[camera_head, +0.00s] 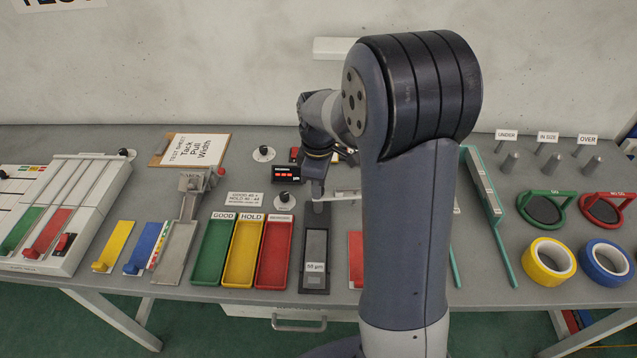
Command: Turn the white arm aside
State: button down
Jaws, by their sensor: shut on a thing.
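The white arm (346,195) is a thin pale bar in the middle of the table, behind the dark block marked "55 gsm" (315,262). It runs right from my gripper and passes behind my own arm, which hides its far part. My gripper (318,193) reaches down at the bar's left end, above the back of the dark block. It is shut, and its fingertips are small and partly hidden. The bar at its tips appears to be what it holds.
Green, yellow and red trays (242,253) stand left of the dark block. A black device with a red display (287,173) and a black knob (285,198) sit close left of my gripper. A green-edged frame (484,190) and tape rolls (549,262) are on the right.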

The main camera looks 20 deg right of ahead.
jog(key=shift+r+n, duration=0.1)
jog(key=shift+n, duration=0.4)
jog(key=c, duration=1.1)
grip_release()
jog(key=shift+c, duration=0.2)
notch_tip(320, 180, up, 11)
jog(key=shift+b, duration=0.3)
jog(key=shift+f, duration=0.2)
notch_tip(320, 180, down, 11)
jog(key=shift+r+p, duration=0.15)
jog(key=shift+p, duration=0.15)
jog(key=shift+m, duration=0.3)
